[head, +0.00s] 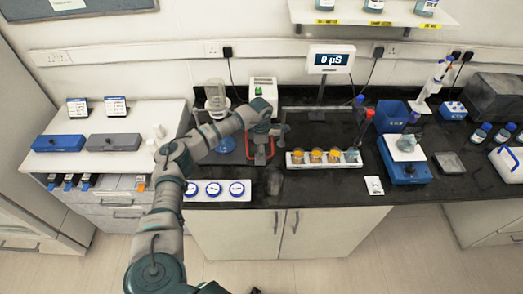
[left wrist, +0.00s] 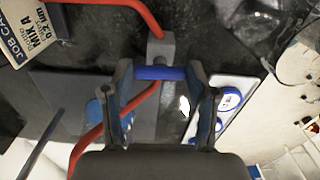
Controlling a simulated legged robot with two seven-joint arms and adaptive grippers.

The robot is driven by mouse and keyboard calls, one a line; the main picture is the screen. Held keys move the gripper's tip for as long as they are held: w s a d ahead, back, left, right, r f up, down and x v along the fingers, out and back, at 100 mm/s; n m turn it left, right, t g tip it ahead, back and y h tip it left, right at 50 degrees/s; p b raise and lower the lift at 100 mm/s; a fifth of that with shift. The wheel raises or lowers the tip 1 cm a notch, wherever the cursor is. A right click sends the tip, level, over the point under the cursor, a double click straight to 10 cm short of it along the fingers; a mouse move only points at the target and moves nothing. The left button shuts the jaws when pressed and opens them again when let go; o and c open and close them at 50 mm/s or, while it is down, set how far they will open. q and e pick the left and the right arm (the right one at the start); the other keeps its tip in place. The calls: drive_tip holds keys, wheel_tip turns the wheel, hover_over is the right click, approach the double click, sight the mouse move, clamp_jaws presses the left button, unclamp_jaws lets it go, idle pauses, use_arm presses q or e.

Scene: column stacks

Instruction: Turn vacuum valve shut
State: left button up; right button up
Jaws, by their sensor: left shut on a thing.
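My left gripper (head: 270,131) reaches over the black bench, beside the red hose (head: 262,158). In the left wrist view, my left gripper (left wrist: 160,76) is shut on the valve's blue handle (left wrist: 162,73), which lies crosswise between its fingers. The grey valve body (left wrist: 161,47) sits just beyond the handle. Red hose (left wrist: 135,8) runs from the body toward the upper left, and another length (left wrist: 93,138) runs to the lower left. In the head view my gripper mostly hides the valve. My right gripper is not in view.
A rack of amber-filled jars (head: 324,158) stands right of the hose. A white strip with blue-ringed discs (head: 216,191) lies at the front edge. A glass vessel (head: 216,98) stands behind my arm. A job card (left wrist: 30,32) shows at upper left in the wrist view.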

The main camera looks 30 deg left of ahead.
use_arm(q)
drive_tip(key=shift+a+m, duration=0.2)
drive_tip(key=shift+m, duration=0.2)
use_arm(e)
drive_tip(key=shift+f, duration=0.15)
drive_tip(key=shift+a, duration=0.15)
use_arm(q)
drive_tip(key=o, duration=1.2)
drive_tip(key=shift+c, duration=0.2)
drive_tip(key=shift+s+a, duration=0.1)
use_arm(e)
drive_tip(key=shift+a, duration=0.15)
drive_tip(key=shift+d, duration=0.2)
use_arm(q)
drive_tip(key=shift+d, duration=0.2)
